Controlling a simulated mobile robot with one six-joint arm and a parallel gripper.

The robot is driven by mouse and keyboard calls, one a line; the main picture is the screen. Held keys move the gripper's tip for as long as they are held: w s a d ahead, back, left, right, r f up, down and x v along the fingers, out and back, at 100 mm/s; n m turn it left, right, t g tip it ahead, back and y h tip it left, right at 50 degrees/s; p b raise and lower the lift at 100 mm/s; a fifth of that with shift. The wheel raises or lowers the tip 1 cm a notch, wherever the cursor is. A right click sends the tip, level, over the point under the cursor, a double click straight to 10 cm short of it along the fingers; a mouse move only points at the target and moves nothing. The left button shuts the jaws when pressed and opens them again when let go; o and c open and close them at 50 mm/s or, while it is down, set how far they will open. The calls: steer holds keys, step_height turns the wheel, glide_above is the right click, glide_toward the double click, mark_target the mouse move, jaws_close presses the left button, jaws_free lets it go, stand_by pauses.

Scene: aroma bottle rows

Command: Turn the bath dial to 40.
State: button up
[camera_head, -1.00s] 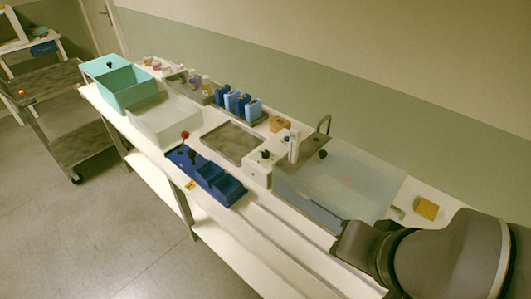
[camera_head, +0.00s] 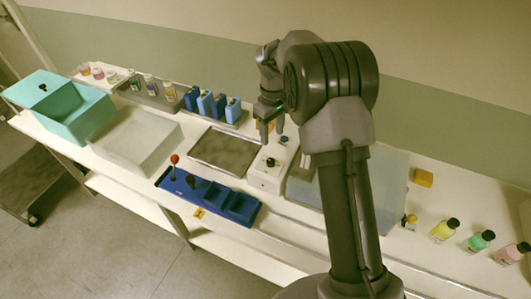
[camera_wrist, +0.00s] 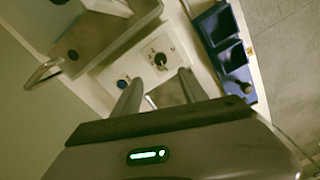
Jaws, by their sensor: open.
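The bath's white control box (camera_head: 264,181) stands at the middle of the bench, with a small black knob (camera_head: 270,162) on top. In the wrist view the dial (camera_wrist: 160,59) is a dark knob inside a ring of marks on the white panel; I cannot read its setting. A blue round button (camera_wrist: 122,84) sits beside it. My gripper (camera_head: 271,131) is open and empty, pointing down above the box. In the wrist view my gripper (camera_wrist: 158,78) has its two fingers apart, with the dial just beyond their tips, not between them.
A blue tray (camera_head: 210,197) with a red-topped lever (camera_head: 174,160) lies in front of a grey plate (camera_head: 225,150). Blue bottles (camera_head: 212,105) stand behind. A white bin (camera_head: 137,140) and teal box (camera_head: 75,115) are left. Several coloured bottles (camera_head: 443,230) stand right. My arm hides part of the bath.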

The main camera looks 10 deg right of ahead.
mark_target(271, 160)
step_height(271, 160, down, 13)
steer(key=b, duration=0.3)
steer(key=shift+w+a, duration=0.1)
steer(key=shift+c, duration=0.2)
jaws_close()
